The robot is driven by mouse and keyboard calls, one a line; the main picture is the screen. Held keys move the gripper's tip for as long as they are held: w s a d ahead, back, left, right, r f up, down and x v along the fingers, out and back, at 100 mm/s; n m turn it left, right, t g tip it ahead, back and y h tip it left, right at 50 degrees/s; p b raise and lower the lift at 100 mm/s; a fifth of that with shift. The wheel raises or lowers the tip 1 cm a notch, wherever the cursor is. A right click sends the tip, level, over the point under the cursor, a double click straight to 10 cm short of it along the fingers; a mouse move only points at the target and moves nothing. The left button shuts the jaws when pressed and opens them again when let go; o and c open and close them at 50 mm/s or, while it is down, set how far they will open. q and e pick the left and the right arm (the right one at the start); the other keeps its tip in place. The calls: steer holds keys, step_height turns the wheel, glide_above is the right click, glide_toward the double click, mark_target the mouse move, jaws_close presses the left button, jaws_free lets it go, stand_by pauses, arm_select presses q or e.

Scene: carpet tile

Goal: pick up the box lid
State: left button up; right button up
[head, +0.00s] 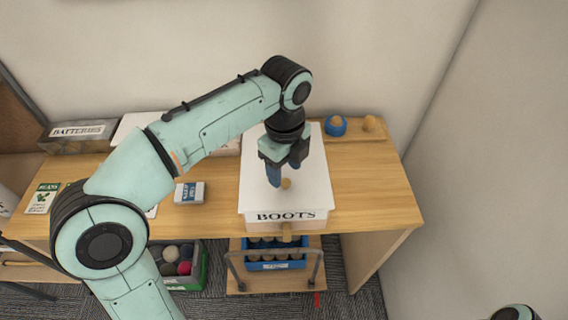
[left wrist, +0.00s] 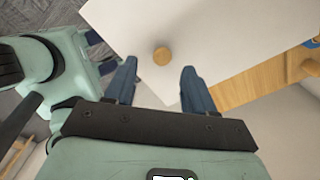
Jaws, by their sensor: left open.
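The box lid (head: 310,183) is a white panel on top of the white box labelled BOOTS (head: 262,222), which stands on the wooden desk. A small round wooden knob (head: 286,184) sits near the middle of the lid. My left gripper (head: 284,180) is open, pointing down over the lid close to the knob. In the left wrist view, the knob (left wrist: 162,56) shows ahead of and between the two blue fingers (left wrist: 160,85), with nothing held. Whether the fingers touch the lid cannot be told. My right gripper is not in view.
The wooden desk (head: 385,205) also holds a batteries box (head: 80,135), a small blue-and-white box (head: 189,192), a beans packet (head: 43,198) and a blue round item (head: 335,125). A blue crate (head: 275,262) and a green bin (head: 200,272) are below. The desk right of the box is clear.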

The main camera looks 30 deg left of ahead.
mark_target(285, 181)
arm_select(q)
steer(key=f, duration=0.2)
steer(key=f+b, duration=0.1)
steer(key=f, duration=0.1)
steer(key=shift+w+a+f, duration=0.1)
steer(key=shift+w+f, duration=0.1)
steer(key=shift+f, duration=0.15)
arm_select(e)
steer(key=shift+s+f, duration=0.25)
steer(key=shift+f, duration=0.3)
arm_select(q)
jaws_close()
steer(key=shift+r, duration=0.1)
step_height(285, 181, up, 20)
steer(key=p, duration=0.6)
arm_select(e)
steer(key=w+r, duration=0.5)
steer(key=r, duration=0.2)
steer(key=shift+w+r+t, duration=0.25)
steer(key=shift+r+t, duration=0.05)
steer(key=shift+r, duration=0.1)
